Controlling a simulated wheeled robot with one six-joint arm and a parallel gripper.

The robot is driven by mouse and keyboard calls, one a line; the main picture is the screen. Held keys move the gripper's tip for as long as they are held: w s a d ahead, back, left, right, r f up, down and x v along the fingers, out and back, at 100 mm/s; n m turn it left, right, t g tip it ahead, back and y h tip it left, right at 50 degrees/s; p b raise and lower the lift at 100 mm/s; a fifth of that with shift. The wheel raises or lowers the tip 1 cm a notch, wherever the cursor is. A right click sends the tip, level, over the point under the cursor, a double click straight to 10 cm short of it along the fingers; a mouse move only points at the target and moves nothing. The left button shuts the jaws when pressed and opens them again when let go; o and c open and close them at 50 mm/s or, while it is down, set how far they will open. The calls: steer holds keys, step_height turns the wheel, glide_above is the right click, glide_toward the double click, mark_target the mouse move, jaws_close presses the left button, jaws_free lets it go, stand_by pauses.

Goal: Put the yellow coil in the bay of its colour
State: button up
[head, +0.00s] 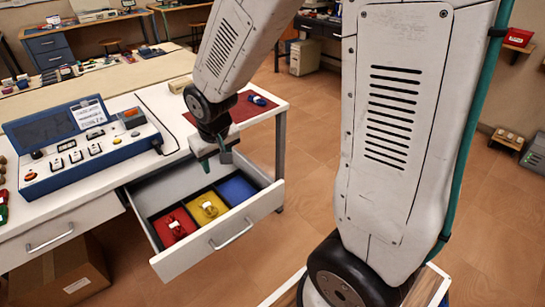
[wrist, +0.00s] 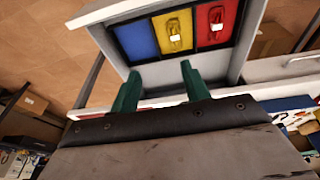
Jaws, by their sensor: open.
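The yellow coil (head: 209,208), with a white tag, lies in the yellow bay (head: 196,205) of the open drawer. It also shows in the wrist view (wrist: 174,36), inside the yellow bay (wrist: 158,24). My gripper (head: 221,153) is above the back of the drawer, apart from the coil. In the wrist view its two green fingers (wrist: 159,82) are spread with nothing between them. The red bay (wrist: 204,38) holds a red coil (head: 175,228) with a white tag. The blue bay (head: 237,189) is empty.
A blue coil (head: 258,99) lies on a red mat (head: 240,110) at the worktop's right end. A blue control console (head: 85,140) stands on the worktop left of my gripper. The drawer front (head: 220,235) juts out with its handle. Open floor lies to the right.

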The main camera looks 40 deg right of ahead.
steer(key=s+r+g, duration=0.1)
steer(key=s+r, duration=0.6)
steer(key=s, duration=0.4)
steer(key=s+d+r, duration=0.1)
steer(key=s+r, duration=0.7)
steer(key=s, duration=0.4)
steer(key=shift+r+g+y, duration=0.2)
steer(key=shift+g+y, duration=0.1)
steer(key=shift+g, duration=0.1)
